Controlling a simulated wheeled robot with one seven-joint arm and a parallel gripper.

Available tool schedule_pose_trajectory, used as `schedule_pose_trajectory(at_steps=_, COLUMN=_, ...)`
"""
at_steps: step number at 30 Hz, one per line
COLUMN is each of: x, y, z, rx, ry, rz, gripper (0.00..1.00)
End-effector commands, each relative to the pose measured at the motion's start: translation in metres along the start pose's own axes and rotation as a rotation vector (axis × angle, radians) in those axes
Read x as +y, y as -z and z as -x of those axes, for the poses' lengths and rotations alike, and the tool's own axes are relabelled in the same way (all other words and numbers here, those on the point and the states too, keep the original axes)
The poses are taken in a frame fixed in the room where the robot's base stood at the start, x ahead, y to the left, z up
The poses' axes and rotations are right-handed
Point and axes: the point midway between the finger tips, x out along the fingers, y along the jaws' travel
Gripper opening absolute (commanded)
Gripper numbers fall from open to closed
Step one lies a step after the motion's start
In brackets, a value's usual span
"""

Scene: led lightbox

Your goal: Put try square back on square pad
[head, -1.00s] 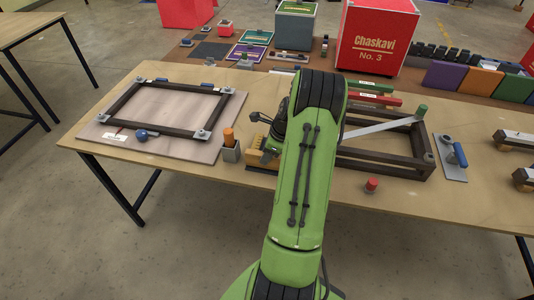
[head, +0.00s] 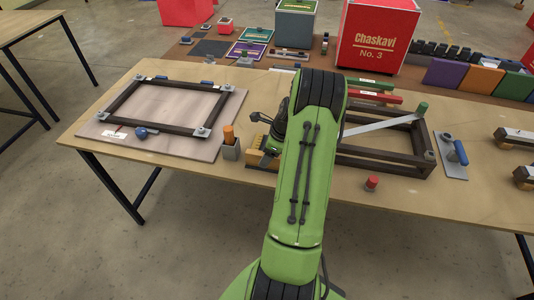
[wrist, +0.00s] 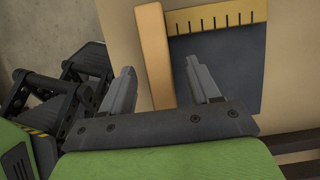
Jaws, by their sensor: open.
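In the wrist view, an orange-brown wooden bar (wrist: 154,55), which looks like the try square's stock, lies between the two fingers of my open gripper (wrist: 160,85). A yellow strip with dark tick marks (wrist: 215,17) runs right from near its top end. A dark grey flat surface (wrist: 240,60) lies below that strip, under the right finger; I cannot tell whether it is the square pad or part of the square. In the head view, the yellow ticked piece (head: 256,142) shows left of my arm. My gripper is mostly hidden there by the arm.
A grey holder (head: 230,152) with an orange-handled tool stands just left. A dark frame on a board (head: 190,148) lies further left. A dark wooden frame (head: 385,165) with a diagonal metal bar lies right of my arm. A red knob (head: 371,183) stands near the front edge.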

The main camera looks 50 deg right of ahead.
Motion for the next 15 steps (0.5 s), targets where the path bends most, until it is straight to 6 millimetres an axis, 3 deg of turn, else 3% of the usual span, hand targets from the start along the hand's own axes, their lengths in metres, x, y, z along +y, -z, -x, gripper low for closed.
schedule_pose_trajectory(at_steps=5, x=-0.001, y=-0.001, z=0.035, rx=0.0, ry=0.006, rz=-0.001, gripper=0.61)
schedule_pose_trajectory(at_steps=15, x=-0.001, y=-0.001, z=0.13, rx=-0.001, ry=0.006, rz=0.0, gripper=0.61)
